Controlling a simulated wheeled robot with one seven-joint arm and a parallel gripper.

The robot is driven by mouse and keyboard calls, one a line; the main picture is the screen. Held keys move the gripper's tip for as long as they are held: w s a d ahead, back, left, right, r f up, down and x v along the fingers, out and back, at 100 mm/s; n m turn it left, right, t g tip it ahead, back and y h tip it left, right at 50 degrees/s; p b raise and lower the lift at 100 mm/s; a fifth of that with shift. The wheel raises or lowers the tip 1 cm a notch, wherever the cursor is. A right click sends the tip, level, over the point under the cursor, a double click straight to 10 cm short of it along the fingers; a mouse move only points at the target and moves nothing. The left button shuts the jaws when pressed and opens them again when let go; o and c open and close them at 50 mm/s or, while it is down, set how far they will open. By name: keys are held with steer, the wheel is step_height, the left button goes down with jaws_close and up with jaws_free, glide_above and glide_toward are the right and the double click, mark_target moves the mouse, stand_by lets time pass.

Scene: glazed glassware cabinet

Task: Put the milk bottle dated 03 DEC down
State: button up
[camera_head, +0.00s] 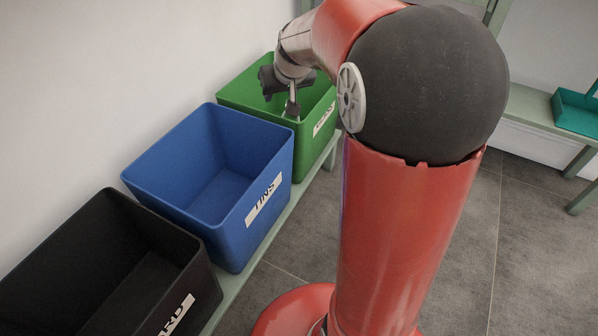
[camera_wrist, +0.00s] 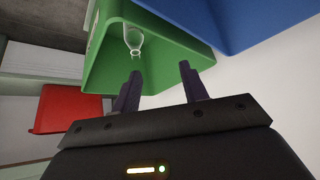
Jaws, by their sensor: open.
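My gripper (camera_head: 279,96) is over the green bin (camera_head: 247,92), whose label is partly hidden. In the wrist view the two fingers (camera_wrist: 160,74) are apart with nothing between them. A clear glass bottle (camera_wrist: 133,38) shows at the green bin (camera_wrist: 160,38) in the wrist view, its mouth towards my fingers and apart from them. I cannot tell whether it rests on the bin's floor. No date can be read on it. In the head view a small glassy shape shows just below my gripper, too small to make out.
The blue TINS bin (camera_head: 212,165) and a black bin (camera_head: 100,270) stand in line with the green one on a pale green bench (camera_head: 240,285). A red box-like thing (camera_wrist: 68,110) is beside the green bin in the wrist view. A teal tray (camera_head: 575,112) sits at far right.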

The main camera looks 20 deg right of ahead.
steer(key=s+a, duration=0.4)
steer(key=s, duration=1)
steer(key=s+a+g, duration=0.1)
steer(key=s+a, duration=0.3)
steer(key=s, duration=1)
steer(key=shift+s+r+n, duration=0.3)
steer(key=shift+s+r, duration=0.05)
steer(key=shift+s, duration=0.05)
steer(key=shift+a, duration=0.1)
